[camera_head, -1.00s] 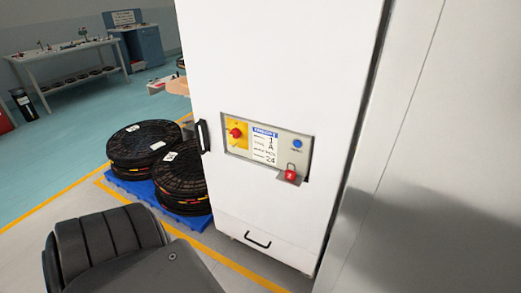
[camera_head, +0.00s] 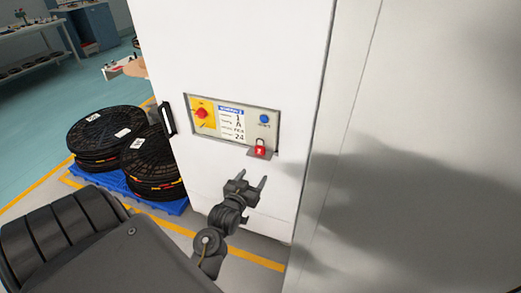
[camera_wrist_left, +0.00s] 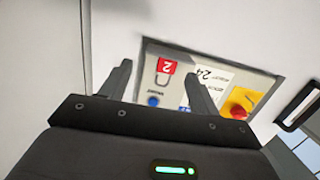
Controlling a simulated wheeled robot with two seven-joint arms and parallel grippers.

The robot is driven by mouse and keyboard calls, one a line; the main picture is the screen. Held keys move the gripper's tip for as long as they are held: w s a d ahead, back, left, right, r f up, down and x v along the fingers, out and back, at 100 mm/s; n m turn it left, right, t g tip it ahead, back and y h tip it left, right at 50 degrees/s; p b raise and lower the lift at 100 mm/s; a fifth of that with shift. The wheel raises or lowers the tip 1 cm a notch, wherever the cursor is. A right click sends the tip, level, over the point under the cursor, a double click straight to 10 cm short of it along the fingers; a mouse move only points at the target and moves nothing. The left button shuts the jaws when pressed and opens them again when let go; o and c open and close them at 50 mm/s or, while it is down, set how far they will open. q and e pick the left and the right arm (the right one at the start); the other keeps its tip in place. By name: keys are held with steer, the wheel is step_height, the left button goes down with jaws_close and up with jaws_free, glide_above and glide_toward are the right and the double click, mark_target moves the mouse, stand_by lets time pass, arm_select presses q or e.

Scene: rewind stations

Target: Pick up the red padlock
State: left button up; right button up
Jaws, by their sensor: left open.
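The red padlock (camera_head: 259,151) rests on a small ledge at the lower right of the panel on the white cabinet. It also shows in the left wrist view (camera_wrist_left: 166,67), upside down, with its shackle and a white number 2 in sight. My left gripper (camera_head: 253,183) is open and empty, below and a little left of the padlock in the head view, apart from it. In the left wrist view the padlock shows between its two fingers, farther off. My right gripper is not in view.
The panel (camera_head: 232,133) bears a red knob on yellow (camera_head: 201,113), a label and a blue button (camera_head: 264,118). The cabinet has a black handle (camera_head: 167,118). Black reels (camera_head: 152,160) lie on a blue pallet (camera_head: 112,181) at left. A grey wall surface stands at right.

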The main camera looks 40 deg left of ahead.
arm_select(q)
glide_toward(259, 149)
steer(key=shift+w+a+f+t+y+p, duration=0.1)
steer(key=shift+w+a+t+y+p, duration=0.1)
steer(key=shift+w, duration=0.7)
steer(key=shift+w+a+f+t+y+p, duration=0.1)
steer(key=shift+w+a+t+y, duration=0.1)
steer(key=shift+w, duration=0.7)
steer(key=x, duration=0.2)
steer(key=f+x, duration=0.1)
steer(key=x, duration=0.2)
steer(key=shift+s+p, duration=0.1)
steer(key=shift+p, duration=0.3)
steer(key=shift+r, duration=0.1)
steer(key=shift+c, duration=0.3)
steer(key=c, duration=1)
steer(key=shift+c, duration=0.2)
